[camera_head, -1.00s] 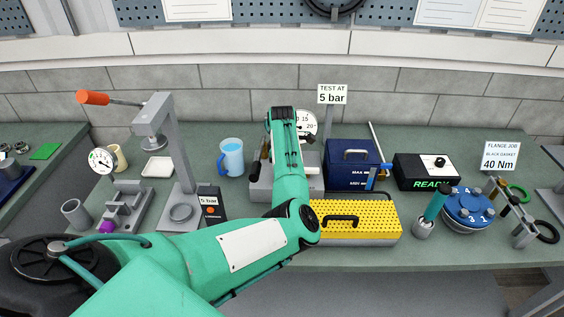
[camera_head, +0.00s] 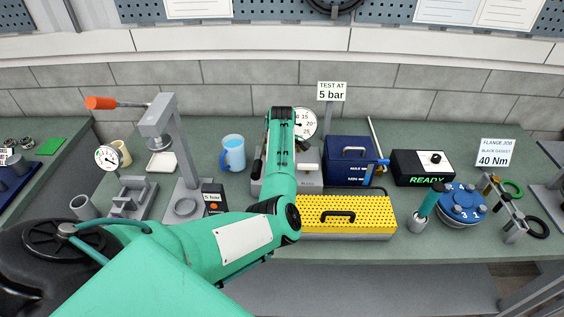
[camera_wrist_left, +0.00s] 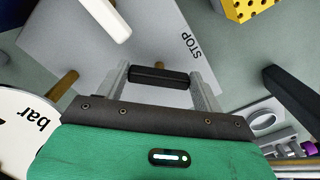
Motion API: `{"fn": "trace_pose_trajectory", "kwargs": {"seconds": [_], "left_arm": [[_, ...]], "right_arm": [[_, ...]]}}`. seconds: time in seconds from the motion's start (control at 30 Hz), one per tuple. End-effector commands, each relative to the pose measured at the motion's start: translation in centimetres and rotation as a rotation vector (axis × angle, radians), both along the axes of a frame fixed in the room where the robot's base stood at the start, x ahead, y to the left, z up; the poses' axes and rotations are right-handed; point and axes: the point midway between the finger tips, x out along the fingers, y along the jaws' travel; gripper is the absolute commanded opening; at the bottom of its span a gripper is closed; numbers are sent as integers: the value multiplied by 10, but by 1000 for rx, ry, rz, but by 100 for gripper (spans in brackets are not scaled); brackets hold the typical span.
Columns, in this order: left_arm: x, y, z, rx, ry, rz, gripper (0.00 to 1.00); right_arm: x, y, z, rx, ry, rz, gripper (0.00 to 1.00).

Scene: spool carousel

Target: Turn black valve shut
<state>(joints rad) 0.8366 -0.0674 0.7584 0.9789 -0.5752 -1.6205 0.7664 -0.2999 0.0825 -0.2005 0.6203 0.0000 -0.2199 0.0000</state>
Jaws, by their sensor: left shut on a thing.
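The black valve (camera_wrist_left: 158,77) shows in the left wrist view as a short black bar in front of a grey panel (camera_wrist_left: 150,40) marked STOP. My left gripper (camera_wrist_left: 160,80) is shut on it, with one finger at each end of the bar. In the head view my green left arm covers most of the grey test unit (camera_head: 308,178), so the valve and the gripper's fingers are hidden there. A round dial gauge (camera_head: 304,123) stands behind the arm. My right gripper is in neither view.
A yellow perforated case (camera_head: 365,212) lies just right of my arm, with a blue box (camera_head: 350,165) behind it. A white bar (camera_wrist_left: 105,18) crosses near the gripper.

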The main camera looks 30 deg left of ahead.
Motion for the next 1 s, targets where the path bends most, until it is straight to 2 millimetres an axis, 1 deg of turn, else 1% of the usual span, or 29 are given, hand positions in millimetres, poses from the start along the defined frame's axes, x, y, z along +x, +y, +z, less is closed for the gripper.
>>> {"fn": "trace_pose_trajectory", "kwargs": {"seconds": [0.3,0.33,0.4,0.43,0.77,0.87,1.0], "left_arm": [[1,1,1,2,-4,0,45],[1,1,1,2,-4,0,74],[1,1,1,1,-3,0,88],[1,1,1,1,-3,0,90],[1,0,3,0,-2,0,90],[1,0,12,2,-5,1,90],[2,1,39,3,-7,1,90]], "right_arm": [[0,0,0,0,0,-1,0],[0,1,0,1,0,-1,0],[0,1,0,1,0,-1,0],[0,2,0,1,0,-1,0],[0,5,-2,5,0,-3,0],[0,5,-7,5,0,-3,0],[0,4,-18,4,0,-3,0]]}}
